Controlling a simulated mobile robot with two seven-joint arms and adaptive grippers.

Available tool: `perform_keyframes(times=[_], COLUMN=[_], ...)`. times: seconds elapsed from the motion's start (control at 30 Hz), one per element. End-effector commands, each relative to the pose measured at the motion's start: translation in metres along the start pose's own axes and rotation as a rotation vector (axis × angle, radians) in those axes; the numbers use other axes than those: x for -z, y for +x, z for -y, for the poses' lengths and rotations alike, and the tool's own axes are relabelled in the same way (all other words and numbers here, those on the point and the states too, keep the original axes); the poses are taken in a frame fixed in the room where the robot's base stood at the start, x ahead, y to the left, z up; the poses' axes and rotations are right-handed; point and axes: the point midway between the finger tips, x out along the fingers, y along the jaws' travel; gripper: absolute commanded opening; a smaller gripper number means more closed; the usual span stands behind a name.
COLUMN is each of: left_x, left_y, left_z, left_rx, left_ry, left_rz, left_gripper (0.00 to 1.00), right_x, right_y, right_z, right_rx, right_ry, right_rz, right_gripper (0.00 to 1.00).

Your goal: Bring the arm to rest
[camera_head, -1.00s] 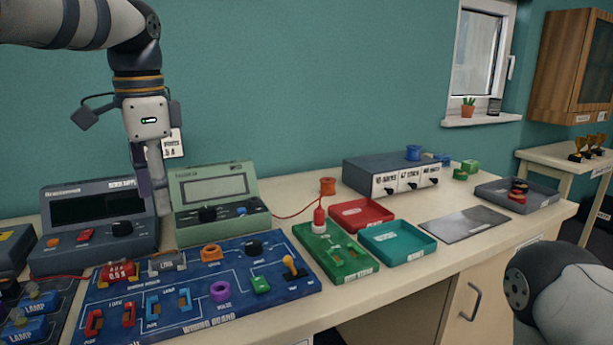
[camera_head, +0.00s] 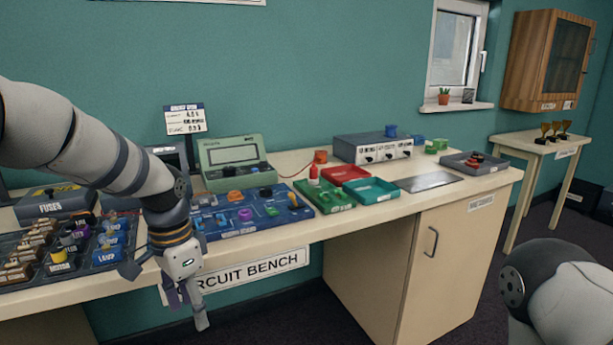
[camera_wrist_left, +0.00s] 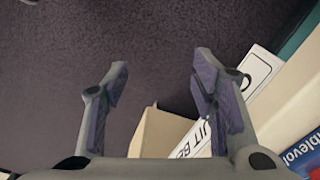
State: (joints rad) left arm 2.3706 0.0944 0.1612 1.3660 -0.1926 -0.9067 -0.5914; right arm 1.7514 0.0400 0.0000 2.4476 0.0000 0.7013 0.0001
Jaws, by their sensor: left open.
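My left arm (camera_head: 85,140) comes in from the left and hangs down in front of the bench. My left gripper (camera_head: 200,318) points downward below the bench top, before the sign reading "CIRCUIT BENCH" (camera_head: 268,272). In the left wrist view the two fingers (camera_wrist_left: 160,85) are spread apart with nothing between them, over dark carpet. My right gripper is out of view; only a part of my right arm (camera_head: 565,285) shows at the lower right.
The bench top (camera_head: 300,232) holds a blue wiring board (camera_head: 262,212), a green board (camera_head: 325,198), a red tray (camera_head: 345,173), a teal tray (camera_head: 372,191) and a grey tray (camera_head: 490,165). A parts tray (camera_head: 80,262) stands at left.

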Motion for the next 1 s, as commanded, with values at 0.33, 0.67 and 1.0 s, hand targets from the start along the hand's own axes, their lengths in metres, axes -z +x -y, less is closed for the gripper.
perform_keyframes(times=[0.33,0.67,1.0], left_x=[-0.149,-0.294,-0.300], left_y=[0.221,0.233,0.231], left_z=[-0.137,-0.233,-0.236], left_rx=[-0.094,-0.023,-0.016], left_ry=[-0.437,-0.768,-0.783], left_rz=[0.053,0.122,0.122], left_gripper=[0.52,0.52,0.52], right_x=[-0.001,-0.001,-0.001], right_y=[-0.001,-0.001,-0.001], right_z=[0.000,0.000,0.000], right_rx=[0.000,0.000,0.000], right_ry=[0.000,0.000,0.000], right_rz=[0.002,0.002,0.002], right_gripper=[0.68,0.68,0.68])
